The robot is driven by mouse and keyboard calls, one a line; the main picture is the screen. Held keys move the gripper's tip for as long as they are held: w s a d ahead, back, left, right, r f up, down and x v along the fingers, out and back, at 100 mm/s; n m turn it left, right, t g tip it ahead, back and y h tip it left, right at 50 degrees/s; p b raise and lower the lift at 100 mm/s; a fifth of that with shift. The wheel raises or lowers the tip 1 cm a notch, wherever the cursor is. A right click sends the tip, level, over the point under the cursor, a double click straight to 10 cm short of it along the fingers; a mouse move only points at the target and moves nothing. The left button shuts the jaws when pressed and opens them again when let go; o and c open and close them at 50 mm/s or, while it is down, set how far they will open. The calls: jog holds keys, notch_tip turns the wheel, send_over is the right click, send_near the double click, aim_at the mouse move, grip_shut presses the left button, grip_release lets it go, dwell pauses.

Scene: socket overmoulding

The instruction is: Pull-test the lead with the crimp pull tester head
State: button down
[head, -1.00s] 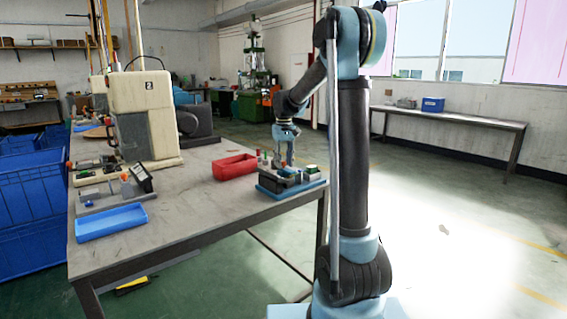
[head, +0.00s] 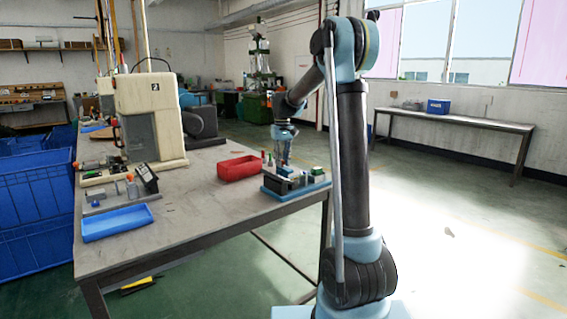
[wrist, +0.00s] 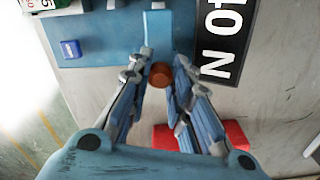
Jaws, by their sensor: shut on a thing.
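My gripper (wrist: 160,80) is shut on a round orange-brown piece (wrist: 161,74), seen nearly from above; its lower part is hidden. In the head view my gripper (head: 283,162) is small, pointing down over the left back part of a blue-based bench fixture (head: 298,192). The wrist view shows this blue base (wrist: 105,48) and a narrow blue part (wrist: 157,28) ahead of the fingers. I cannot tell which part is the lead or the pull tester head.
A red bin (head: 239,168) stands left of the fixture. A blue tray (head: 117,223) and a grey board with a black display (head: 147,178) are farther left. A large cream machine (head: 150,118) stands behind them. The middle of the bench is clear.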

jog(key=c, duration=1.4)
grip_release()
jog(key=shift+w+a, duration=0.1)
jog(key=shift+w, duration=0.3)
jog(key=shift+s, duration=0.1)
jog(key=shift+r, duration=0.2)
notch_tip(320, 180, up, 12)
jog(key=shift+f, duration=0.25)
